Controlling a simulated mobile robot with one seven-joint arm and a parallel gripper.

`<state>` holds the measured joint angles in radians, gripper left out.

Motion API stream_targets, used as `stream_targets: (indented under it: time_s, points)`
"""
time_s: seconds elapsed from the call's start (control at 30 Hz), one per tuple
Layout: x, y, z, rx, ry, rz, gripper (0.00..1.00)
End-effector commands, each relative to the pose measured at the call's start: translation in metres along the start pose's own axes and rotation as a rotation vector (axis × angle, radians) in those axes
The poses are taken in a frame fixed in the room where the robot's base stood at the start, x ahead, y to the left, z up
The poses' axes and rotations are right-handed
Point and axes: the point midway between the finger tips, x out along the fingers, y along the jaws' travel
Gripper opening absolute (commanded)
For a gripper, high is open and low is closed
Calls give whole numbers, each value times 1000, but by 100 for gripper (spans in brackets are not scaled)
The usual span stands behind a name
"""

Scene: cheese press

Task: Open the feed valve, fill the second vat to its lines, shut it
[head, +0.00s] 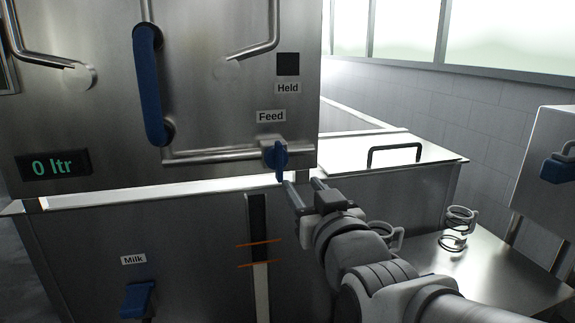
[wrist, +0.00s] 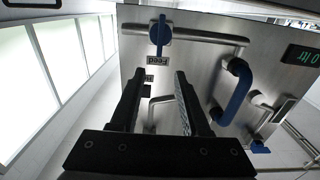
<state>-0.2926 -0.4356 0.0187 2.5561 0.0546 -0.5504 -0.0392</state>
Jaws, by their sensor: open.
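The feed valve's blue handle (head: 276,157) points up and down at the right end of a steel pipe, under the "Feed" label (head: 271,116). It also shows upside down in the wrist view (wrist: 160,34). My gripper (head: 302,185) is open and empty, just below and to the right of the handle; both fingers show in the wrist view (wrist: 160,74), apart from the handle. The vat front has a sight gauge (head: 259,220) with two orange lines; white fills it to about the lower line. A green display (head: 53,166) reads "0 ltr".
A long blue grab handle (head: 150,85) stands out left of the valve. A dark square (head: 288,64) sits above "Held". A blue milk tap (head: 138,299) is low left.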

Motion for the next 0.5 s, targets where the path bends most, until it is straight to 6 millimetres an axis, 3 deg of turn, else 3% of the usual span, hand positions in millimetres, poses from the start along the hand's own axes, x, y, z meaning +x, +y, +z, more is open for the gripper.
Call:
stream_targets:
  time_s: [0.5]
  points:
    - [37,1,-6,1,-5,1,46]
